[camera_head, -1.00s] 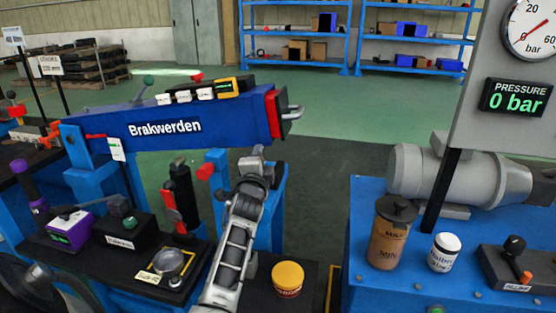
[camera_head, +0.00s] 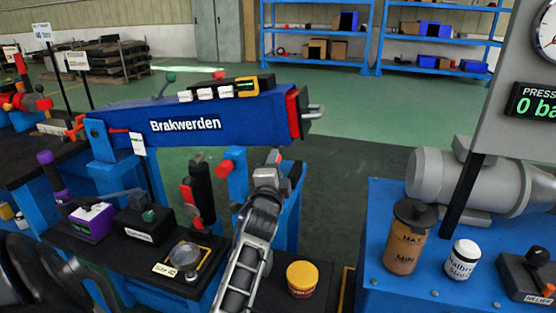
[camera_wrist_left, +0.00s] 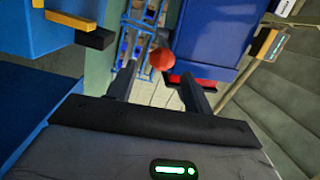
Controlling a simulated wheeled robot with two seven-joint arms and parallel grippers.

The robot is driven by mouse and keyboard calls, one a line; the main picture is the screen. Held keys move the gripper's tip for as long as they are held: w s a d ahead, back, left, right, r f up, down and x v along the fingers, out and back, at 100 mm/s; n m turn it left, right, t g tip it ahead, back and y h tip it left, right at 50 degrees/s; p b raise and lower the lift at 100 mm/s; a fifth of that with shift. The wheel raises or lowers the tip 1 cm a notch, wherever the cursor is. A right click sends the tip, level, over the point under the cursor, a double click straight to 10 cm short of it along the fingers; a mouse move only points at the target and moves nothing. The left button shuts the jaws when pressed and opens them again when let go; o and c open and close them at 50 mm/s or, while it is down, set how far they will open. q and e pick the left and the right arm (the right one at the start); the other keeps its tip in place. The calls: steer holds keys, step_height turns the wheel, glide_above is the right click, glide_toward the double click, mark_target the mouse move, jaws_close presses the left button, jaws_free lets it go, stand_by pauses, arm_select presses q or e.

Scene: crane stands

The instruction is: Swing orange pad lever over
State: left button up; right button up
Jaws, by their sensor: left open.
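A black lever with an orange tip (camera_head: 548,289) sits on a dark box at the far right edge, partly cut off. Orange parts (camera_head: 75,128) also show at the left end of the blue Brakwerden beam (camera_head: 190,122); I cannot tell which is the orange pad lever. My left gripper (camera_head: 268,166) is raised in front of the beam's right end, right of a red knob (camera_head: 223,167). The left wrist view shows its fingers (camera_wrist_left: 161,84) open and apart, with a red ball (camera_wrist_left: 162,60) in line between them. My right gripper is not in view.
A brown container (camera_head: 407,238) and white jar (camera_head: 461,260) stand on the blue bench (camera_head: 385,293) at right. A yellow-lidded jar (camera_head: 302,278) stands near my left arm. A small dish (camera_head: 185,256) and purple-fronted box (camera_head: 92,222) are on the left bench.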

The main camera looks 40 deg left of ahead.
arm_select(q)
steer(key=shift+v, duration=1.3)
steer(key=shift+c, duration=0.3)
